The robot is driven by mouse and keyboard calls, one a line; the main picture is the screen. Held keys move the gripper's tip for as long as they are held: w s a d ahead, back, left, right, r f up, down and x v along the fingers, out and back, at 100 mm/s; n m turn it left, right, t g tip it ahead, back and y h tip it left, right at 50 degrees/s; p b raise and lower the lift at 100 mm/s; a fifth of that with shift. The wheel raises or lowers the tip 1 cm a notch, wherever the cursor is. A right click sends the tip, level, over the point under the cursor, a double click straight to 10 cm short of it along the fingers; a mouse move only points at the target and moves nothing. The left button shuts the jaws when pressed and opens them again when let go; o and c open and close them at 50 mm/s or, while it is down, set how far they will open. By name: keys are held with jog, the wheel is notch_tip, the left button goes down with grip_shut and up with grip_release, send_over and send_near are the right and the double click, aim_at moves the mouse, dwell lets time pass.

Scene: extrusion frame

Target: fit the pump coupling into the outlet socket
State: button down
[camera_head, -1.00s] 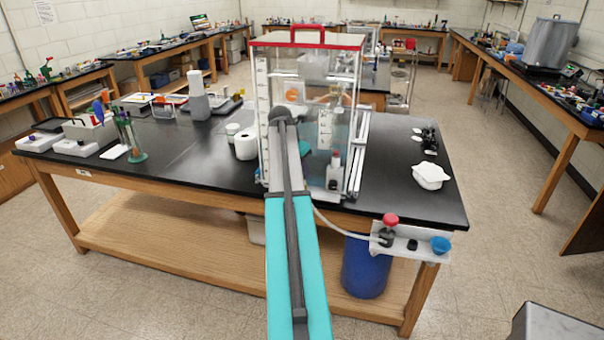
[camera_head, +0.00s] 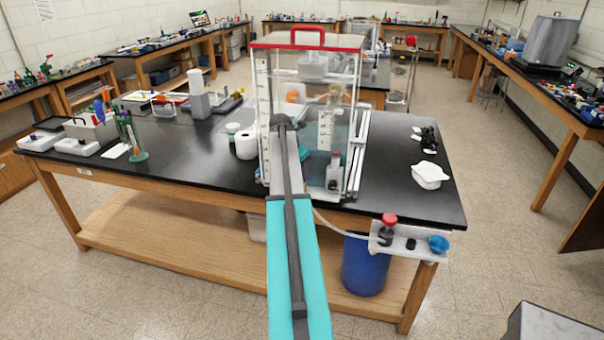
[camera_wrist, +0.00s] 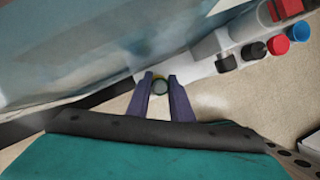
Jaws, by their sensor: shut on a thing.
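In the wrist view my gripper (camera_wrist: 160,84) has its two dark fingers closed on a small round piece (camera_wrist: 160,86) with a yellowish rim and a grey-green face. I take this piece to be the pump coupling; most of it is hidden between the fingers. In the head view my arm hides the gripper. A pale bracket (camera_head: 408,257) at the front right table corner carries a red-topped fitting (camera_head: 389,222), a black fitting (camera_head: 411,245) and a blue cup (camera_head: 438,244). I cannot tell which part is the outlet socket.
A clear tank (camera_head: 345,110) with a red-edged lid stands on the black table (camera_head: 395,205), close behind my arm. A pale hose (camera_head: 340,229) runs to the bracket. A blue drum (camera_head: 364,268) stands below. A white lidded dish (camera_head: 430,175) sits on the right.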

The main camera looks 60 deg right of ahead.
jog(key=shift+f, duration=0.5)
jog(key=shift+f, duration=0.1)
jog(key=c, duration=1.6)
grip_release()
jog(key=shift+o, duration=0.2)
jog(key=b+v, duration=0.2)
jog(key=v, duration=0.5)
jog(key=shift+r+b, duration=0.3)
jog(key=shift+r, duration=0.05)
jog(key=shift+a+f, duration=0.1)
jog(key=shift+a, duration=0.1)
